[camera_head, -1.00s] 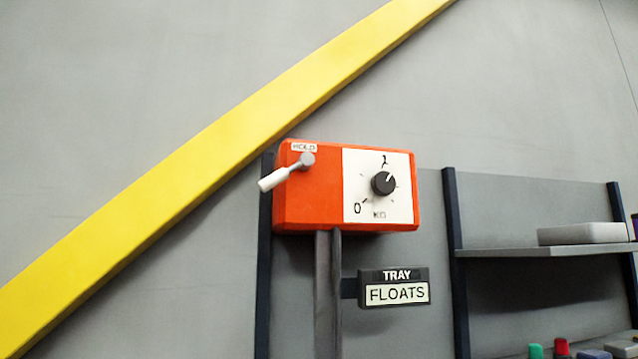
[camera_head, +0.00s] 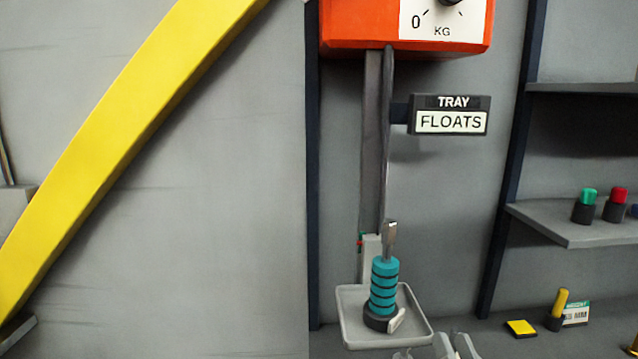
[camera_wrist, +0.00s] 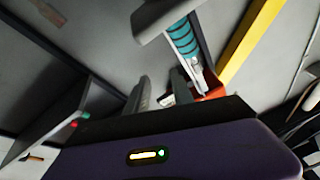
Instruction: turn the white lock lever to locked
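The orange box (camera_head: 405,28) is cut off by the top edge in the head view; the white-handled lever seen on its upper left earlier is out of frame. A small white lever-like piece (camera_head: 398,319) sits at the dark base of a teal ringed stack (camera_head: 384,287), in the hanging tray (camera_head: 350,326). The stack also shows in the wrist view (camera_wrist: 182,40). My gripper (camera_head: 455,347) is at the bottom edge, in front of and below the tray. Its fingers look apart and empty, also in the wrist view (camera_wrist: 159,94). No contact with a lever shows.
A sign reading TRAY FLOATS (camera_head: 449,115) juts out beside the grey post (camera_head: 373,150). Right are a shelf (camera_head: 570,225) with green and red knobs, a yellow block (camera_head: 521,328) and a yellow-handled item (camera_head: 559,302). A yellow beam (camera_head: 120,150) crosses the left wall.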

